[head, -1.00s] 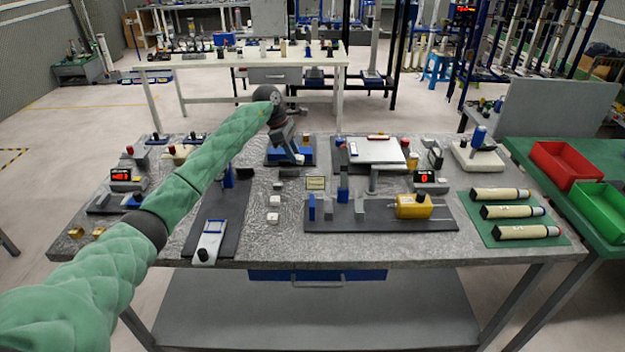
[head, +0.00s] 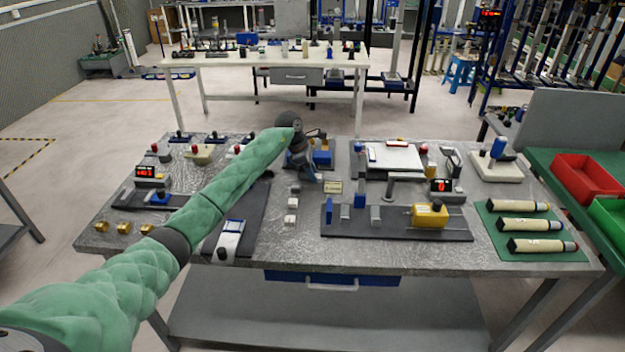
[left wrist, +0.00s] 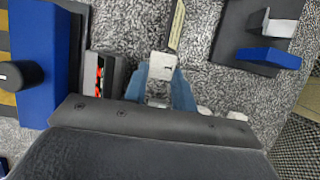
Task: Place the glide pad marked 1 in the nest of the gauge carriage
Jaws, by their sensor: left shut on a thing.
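My left gripper (head: 312,178) is over the table, beside a yellow label. In the left wrist view its blue fingers (left wrist: 162,88) are shut on a small pale block with a dark mark, seemingly the glide pad (left wrist: 163,64); the mark is too small to read. Other small pale pads (head: 293,202) lie in a column on the table near the gripper. A white carriage (head: 229,241) with a blue-edged recess and black knob sits on a dark slab at front left; it looks like the gauge carriage, and its recess looks empty. My right gripper is out of view.
A dark base (head: 395,232) with upright blocks and a yellow cylinder (head: 430,215) stands right of the pads. A blue fixture (head: 322,156) is behind the gripper. Brass blocks (head: 124,227) lie at the left edge. Pale cylinders lie on a green mat (head: 490,240).

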